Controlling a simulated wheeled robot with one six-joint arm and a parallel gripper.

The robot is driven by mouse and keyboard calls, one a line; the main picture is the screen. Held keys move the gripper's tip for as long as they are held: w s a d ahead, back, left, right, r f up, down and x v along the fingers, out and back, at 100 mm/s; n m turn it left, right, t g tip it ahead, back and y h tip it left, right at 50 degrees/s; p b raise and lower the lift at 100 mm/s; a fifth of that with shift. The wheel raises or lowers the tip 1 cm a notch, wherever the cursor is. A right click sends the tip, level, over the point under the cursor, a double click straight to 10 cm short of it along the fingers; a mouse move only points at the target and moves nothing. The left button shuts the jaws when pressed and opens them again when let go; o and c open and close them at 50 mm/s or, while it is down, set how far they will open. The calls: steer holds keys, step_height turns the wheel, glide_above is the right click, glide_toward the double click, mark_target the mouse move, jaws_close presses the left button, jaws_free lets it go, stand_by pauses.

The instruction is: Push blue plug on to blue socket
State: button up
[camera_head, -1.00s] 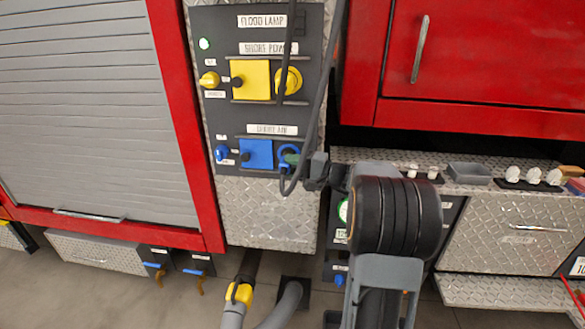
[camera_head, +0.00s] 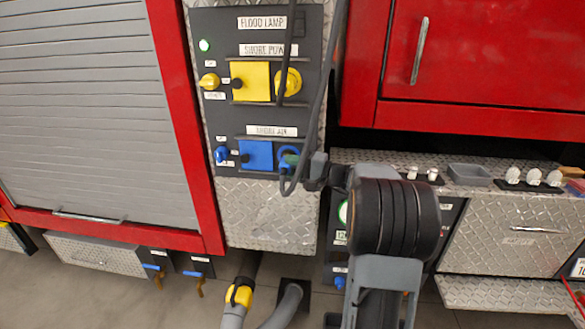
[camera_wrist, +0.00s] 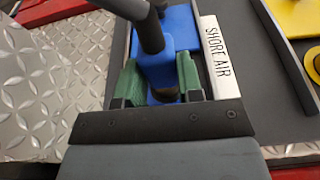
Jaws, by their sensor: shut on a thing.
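The blue plug (camera_wrist: 153,64) is between the two green finger pads of my gripper (camera_wrist: 160,78) in the wrist view, with a dark hose attached to it. My gripper (camera_head: 292,159) is shut on it. In the head view the gripper is at the blue ring-shaped socket (camera_head: 283,153) on the shore air panel, to the right of the blue square cover (camera_head: 256,155). The plug is at the socket, but the fingers and hose hide the contact, so I cannot tell how far it is seated.
The shore power row above has a yellow square cover (camera_head: 250,81) and a yellow round fitting (camera_head: 288,82). A dark hose hangs in front of the panel. A small blue knob (camera_head: 221,154) is at the panel's left. A red cabinet (camera_head: 480,60) stands to the right.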

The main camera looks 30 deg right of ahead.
steer(key=o, duration=1)
steer(key=shift+c, duration=0.2)
steer(key=shift+d, duration=0.1)
steer(key=v, duration=1.3)
steer(key=shift+s+d, duration=0.25)
